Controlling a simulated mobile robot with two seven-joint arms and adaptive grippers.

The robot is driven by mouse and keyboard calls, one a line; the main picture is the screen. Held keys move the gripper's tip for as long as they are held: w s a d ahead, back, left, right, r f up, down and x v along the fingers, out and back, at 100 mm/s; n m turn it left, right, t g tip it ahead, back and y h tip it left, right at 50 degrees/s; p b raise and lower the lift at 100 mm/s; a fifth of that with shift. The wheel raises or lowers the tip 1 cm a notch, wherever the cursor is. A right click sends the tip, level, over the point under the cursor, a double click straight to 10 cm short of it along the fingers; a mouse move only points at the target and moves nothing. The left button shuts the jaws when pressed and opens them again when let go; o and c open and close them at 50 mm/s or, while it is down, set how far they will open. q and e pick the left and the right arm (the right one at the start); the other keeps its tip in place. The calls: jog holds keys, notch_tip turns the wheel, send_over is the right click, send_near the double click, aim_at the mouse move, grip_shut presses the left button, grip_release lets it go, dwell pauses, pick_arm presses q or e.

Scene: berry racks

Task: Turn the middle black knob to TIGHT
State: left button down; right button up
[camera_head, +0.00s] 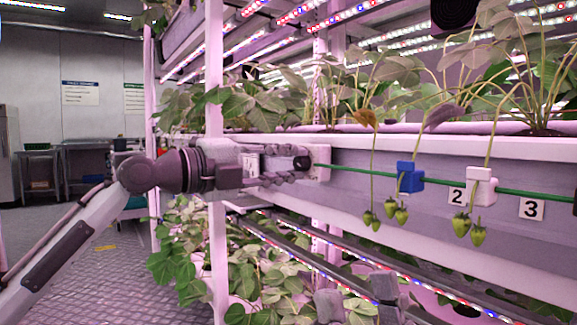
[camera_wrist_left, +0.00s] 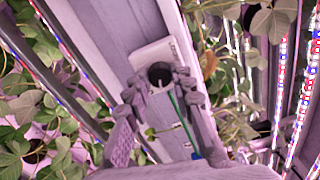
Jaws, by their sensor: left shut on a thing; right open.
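A black knob (camera_head: 302,163) sits on a pale plate (camera_head: 321,172) at the left end of a green line (camera_head: 349,170). The line runs right along the gutter front. My left gripper (camera_head: 297,165) reaches in from the left and is shut on the knob. In the left wrist view the knob (camera_wrist_left: 160,73) shows between the two fingertips (camera_wrist_left: 158,84). Print on the plate is too small to read, so the knob's setting cannot be told. My right gripper (camera_head: 357,296) shows at the bottom edge, open and empty, below the gutter.
A blue clip (camera_head: 409,177) and a white clip (camera_head: 481,186) sit on the line, with number cards 2 (camera_head: 457,196) and 3 (camera_head: 531,209) nearby. Green berries (camera_head: 461,224) hang in front. A pale post (camera_head: 214,120) stands by my left arm.

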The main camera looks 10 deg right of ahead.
dwell(0.4)
pick_arm(q)
jog(key=c, duration=1.3)
grip_release()
jog(key=v, duration=1.2)
